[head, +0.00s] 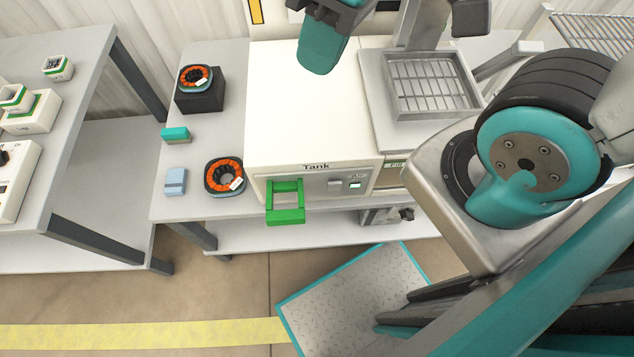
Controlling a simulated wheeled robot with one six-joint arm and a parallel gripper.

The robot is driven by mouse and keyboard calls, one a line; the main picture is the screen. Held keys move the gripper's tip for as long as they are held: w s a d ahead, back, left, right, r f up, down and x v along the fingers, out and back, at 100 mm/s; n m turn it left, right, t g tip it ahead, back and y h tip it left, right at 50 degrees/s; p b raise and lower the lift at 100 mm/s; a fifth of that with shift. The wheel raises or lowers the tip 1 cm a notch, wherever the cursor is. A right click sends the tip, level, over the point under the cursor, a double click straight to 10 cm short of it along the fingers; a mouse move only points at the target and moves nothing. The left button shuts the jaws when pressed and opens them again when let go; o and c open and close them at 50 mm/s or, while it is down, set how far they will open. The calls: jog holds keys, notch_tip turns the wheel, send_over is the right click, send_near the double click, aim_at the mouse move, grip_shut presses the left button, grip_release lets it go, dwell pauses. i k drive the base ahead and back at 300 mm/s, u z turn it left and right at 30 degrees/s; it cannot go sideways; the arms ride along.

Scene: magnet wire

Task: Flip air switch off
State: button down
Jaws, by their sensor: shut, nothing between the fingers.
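The white machine labelled "Tank" (310,110) stands on the bench in the middle. Its front panel, right of the green handle, carries a small display (355,185) beside the word "AIR". A small grey switch (334,184) is left of the display; which way it is set is too small to tell.
A green handle (286,203) juts from the machine's front. Orange-and-black rings (225,176), a teal block (175,135) and a light blue block (176,182) lie left of it. A metal tray (432,84) is right. Floor in front is mostly clear.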

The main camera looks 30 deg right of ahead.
aim_at(335, 185)
jog(key=u, duration=0.55)
jog(key=k, duration=1.25)
jog(key=z, duration=0.35)
jog(key=i, duration=0.8)
jog(key=z, duration=0.4)
